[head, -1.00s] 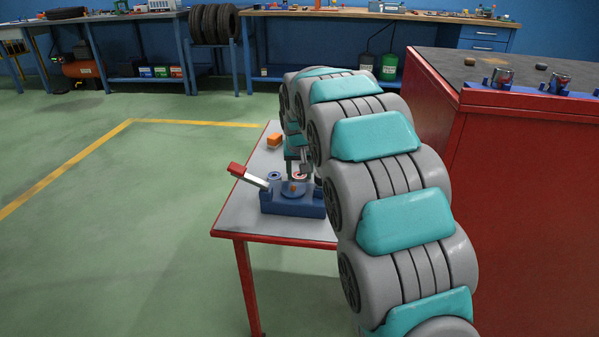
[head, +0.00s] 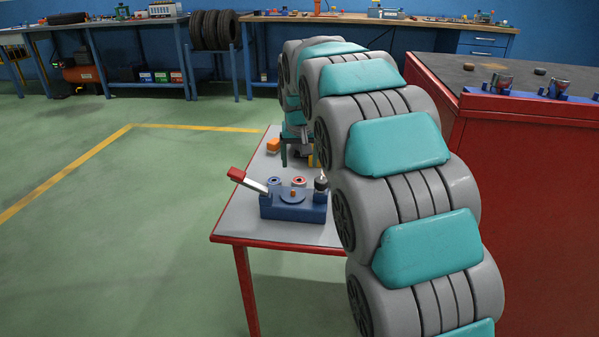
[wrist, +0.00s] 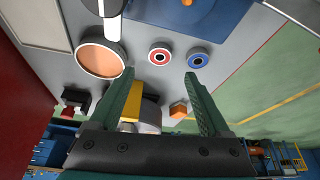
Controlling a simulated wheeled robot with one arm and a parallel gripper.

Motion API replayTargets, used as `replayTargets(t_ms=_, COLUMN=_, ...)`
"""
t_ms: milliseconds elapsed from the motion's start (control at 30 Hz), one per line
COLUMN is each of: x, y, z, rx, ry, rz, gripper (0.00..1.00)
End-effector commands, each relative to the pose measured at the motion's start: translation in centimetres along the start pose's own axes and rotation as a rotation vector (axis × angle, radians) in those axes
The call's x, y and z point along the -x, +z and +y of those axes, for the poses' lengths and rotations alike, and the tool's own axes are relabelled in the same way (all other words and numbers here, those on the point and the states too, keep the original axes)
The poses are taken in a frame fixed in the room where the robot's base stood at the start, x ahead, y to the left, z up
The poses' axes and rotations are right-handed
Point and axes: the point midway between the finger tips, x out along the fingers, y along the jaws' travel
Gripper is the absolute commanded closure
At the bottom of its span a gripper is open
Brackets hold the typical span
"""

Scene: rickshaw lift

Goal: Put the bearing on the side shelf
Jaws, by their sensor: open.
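Two ring-shaped parts that look like bearings stand on the small red-edged table (head: 240,215). One is blue-rimmed (head: 273,181) and one red-rimmed (head: 299,181). In the wrist view the red one (wrist: 160,54) and the blue one (wrist: 198,58) lie beyond my fingertips. A blue fixture (head: 285,208) with a red-ended lever (head: 237,175) stands in front of them. My gripper (wrist: 159,73) is open, with nothing seen held between its fingers. In the head view my gripper (head: 297,150) is behind the rings, partly hidden by my arm. I cannot tell which surface is the side shelf.
An orange block (head: 273,146) lies at the table's far left. A dark knob-like part (head: 321,182) is at the fixture's right end. A red cabinet (head: 530,170) with a dark top is at the right. Green floor at the left is clear.

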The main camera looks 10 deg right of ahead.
Motion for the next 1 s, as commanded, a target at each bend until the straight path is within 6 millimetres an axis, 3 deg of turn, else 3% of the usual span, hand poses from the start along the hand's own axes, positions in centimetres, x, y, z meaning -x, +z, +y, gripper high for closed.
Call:
replayTargets(t_ms=100, x=2.0, y=-0.1, z=0.0, rx=0.0, ry=-0.001, rz=0.004, gripper=0.19)
replayTargets(t_ms=300, x=3.8, y=0.0, z=0.0, rx=0.0, ry=0.0, rz=-0.001, gripper=0.19)
replayTargets(t_ms=1000, x=4.1, y=0.0, z=0.0, rx=0.0, ry=0.0, rz=-0.001, gripper=0.19)
